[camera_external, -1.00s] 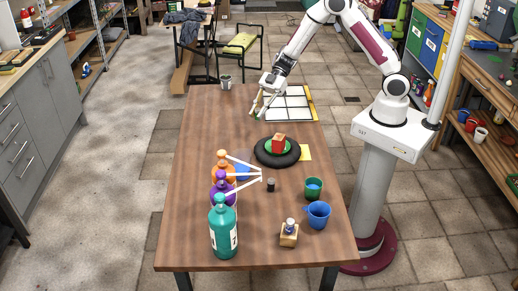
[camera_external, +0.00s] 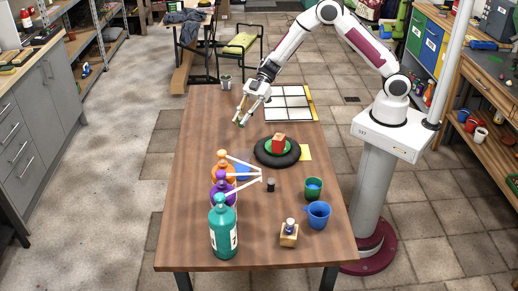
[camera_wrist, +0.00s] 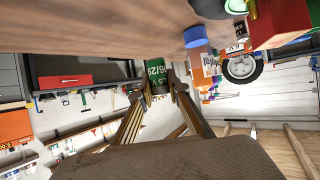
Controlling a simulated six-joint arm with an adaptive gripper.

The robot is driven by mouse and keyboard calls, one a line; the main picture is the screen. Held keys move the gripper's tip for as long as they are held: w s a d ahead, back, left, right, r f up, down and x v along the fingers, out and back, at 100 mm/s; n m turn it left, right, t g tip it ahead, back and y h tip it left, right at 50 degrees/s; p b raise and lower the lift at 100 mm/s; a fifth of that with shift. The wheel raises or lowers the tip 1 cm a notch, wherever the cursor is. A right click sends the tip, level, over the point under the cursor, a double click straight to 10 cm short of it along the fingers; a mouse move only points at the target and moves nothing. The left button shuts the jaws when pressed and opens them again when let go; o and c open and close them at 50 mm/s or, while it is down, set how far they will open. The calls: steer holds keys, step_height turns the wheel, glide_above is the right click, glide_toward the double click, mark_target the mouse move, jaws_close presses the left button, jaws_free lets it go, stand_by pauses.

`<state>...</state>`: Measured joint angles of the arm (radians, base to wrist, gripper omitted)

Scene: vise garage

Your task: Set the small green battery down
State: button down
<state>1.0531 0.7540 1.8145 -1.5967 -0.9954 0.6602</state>
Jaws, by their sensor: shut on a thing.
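The small green battery (camera_wrist: 157,78) has white print on its side and shows between my fingertips in the wrist view. My gripper (camera_wrist: 160,92) is shut on it. In the external view my gripper (camera_external: 241,121) is over the far left part of the wooden table (camera_external: 205,150), left of the tray with a grid of cells. The battery is too small to make out there. I cannot tell how high it is above the table top.
The gridded tray (camera_external: 284,99) lies at the far right of the table. A black ring (camera_external: 264,159) with a red cube (camera_external: 279,141) stands mid-table. Orange, purple and teal bottles (camera_external: 223,228) stand front left. Blue (camera_external: 318,215) and green cups (camera_external: 313,189) stand right.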

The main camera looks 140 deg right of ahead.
steer(key=w+a, duration=0.2)
steer(key=w, duration=1.1)
steer(key=w+a+r, duration=0.1)
steer(key=w+a, duration=0.1)
steer(key=w, duration=1.2)
steer(key=shift+w+a, duration=0.2)
steer(key=shift+a, duration=0.05)
glide_above(198, 184)
steer(key=shift+a+f, duration=0.1)
steer(key=shift+f, duration=3)
steer(key=shift+f, duration=1.85)
steer(key=shift+f, duration=0.15)
steer(key=c, duration=1.9)
jaws_free()
